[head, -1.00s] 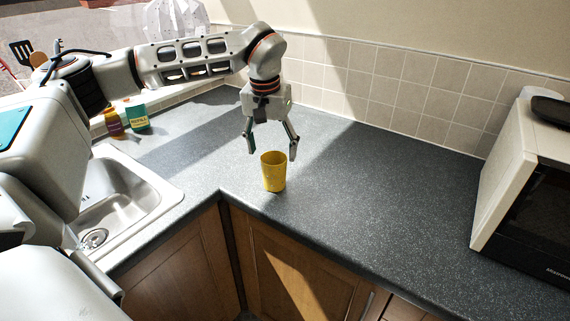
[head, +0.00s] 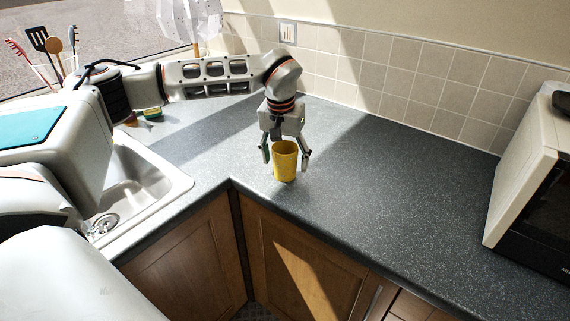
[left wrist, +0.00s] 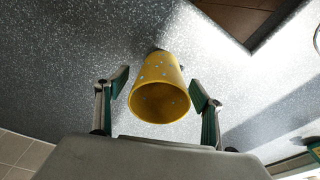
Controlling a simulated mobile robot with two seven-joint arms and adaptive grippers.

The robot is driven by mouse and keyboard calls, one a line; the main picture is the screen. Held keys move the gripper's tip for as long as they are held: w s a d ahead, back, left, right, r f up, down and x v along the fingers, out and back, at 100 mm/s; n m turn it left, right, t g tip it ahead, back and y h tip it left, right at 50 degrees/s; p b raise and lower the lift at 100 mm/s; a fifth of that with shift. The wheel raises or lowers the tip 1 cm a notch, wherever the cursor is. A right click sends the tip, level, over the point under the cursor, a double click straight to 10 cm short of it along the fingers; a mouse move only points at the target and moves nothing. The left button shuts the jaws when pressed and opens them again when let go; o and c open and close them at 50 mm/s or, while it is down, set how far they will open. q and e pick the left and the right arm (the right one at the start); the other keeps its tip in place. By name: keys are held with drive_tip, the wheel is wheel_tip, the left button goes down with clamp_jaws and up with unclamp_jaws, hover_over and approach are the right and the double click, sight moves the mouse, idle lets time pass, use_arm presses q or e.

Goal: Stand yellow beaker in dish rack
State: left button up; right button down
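The yellow beaker (head: 285,163) stands upright on the dark speckled worktop, near its front edge. My left gripper (head: 286,160) is lowered around the beaker, one finger at each side. In the left wrist view the beaker (left wrist: 160,93) shows with its open mouth toward the camera, between the spread fingers of the gripper (left wrist: 160,92). Gaps show between the fingers and the beaker's sides, so it is not gripped. No dish rack shows in these frames. My right gripper is not in view.
A sink (head: 150,180) lies left of the beaker. A microwave (head: 528,165) stands at the right. A tiled wall (head: 400,75) runs behind. Utensils (head: 45,50) stand by the window. The worktop (head: 400,200) between beaker and microwave is clear.

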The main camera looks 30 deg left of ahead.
use_arm(q)
drive_tip(key=c, duration=1.3)
drive_tip(key=shift+r, duration=0.15)
